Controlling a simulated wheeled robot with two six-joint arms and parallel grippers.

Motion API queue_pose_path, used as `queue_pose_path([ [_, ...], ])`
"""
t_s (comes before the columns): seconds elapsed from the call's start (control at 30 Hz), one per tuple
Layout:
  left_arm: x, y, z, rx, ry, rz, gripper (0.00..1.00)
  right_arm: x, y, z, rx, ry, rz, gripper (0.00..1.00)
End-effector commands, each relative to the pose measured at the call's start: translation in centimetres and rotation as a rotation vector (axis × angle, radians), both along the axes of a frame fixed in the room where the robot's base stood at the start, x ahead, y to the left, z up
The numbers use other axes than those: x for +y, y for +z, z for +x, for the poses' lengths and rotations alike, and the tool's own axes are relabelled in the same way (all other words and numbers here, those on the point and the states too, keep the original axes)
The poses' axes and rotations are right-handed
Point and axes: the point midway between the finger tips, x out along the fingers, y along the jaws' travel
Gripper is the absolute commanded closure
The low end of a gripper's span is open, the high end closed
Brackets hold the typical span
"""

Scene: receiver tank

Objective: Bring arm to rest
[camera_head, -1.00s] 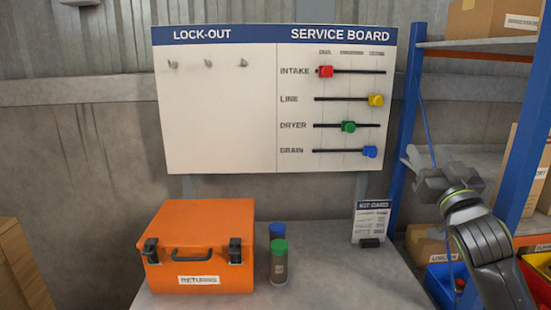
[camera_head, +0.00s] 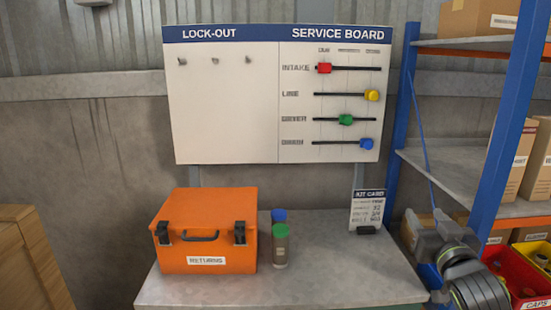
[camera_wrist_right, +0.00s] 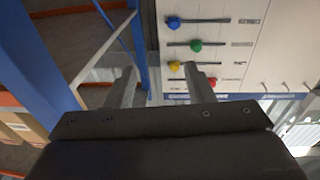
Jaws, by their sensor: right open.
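My right gripper (camera_head: 420,232) is low at the right of the head view, just off the table's right edge and in front of the blue rack. It is dark grey and partly blurred into its own wrist. In the right wrist view the fingers of this gripper (camera_wrist_right: 158,86) stand apart with nothing between them. The service board (camera_head: 328,103) shows behind them, rotated, with its colored slider knobs. The gripper touches nothing that I can see. My left gripper is not in view.
A table (camera_head: 330,275) holds an orange returns case (camera_head: 206,235), two capped jars (camera_head: 280,250) and a kit card (camera_head: 367,208). A blue shelving rack (camera_head: 495,130) with boxes and bins (camera_head: 505,275) stands at the right. The table's front middle is clear.

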Motion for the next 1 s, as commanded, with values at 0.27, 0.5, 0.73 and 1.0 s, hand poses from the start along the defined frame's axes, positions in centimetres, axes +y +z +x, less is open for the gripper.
queue_pose_path([
  [0.27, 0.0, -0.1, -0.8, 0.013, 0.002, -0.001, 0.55, -0.5, -14.4, -6.9, 0.376, -0.074, -0.015, 0.52],
  [0.5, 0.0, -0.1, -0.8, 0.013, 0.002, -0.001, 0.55, -0.3, -26.1, -18.6, 0.787, -0.122, -0.031, 0.52],
  [0.73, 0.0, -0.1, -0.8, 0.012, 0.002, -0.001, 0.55, 0.6, -31.7, -29.2, 1.099, -0.131, -0.03, 0.52],
  [1.0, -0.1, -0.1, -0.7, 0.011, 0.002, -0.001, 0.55, 1.7, -34.7, -37.5, 1.339, -0.122, -0.018, 0.52],
])
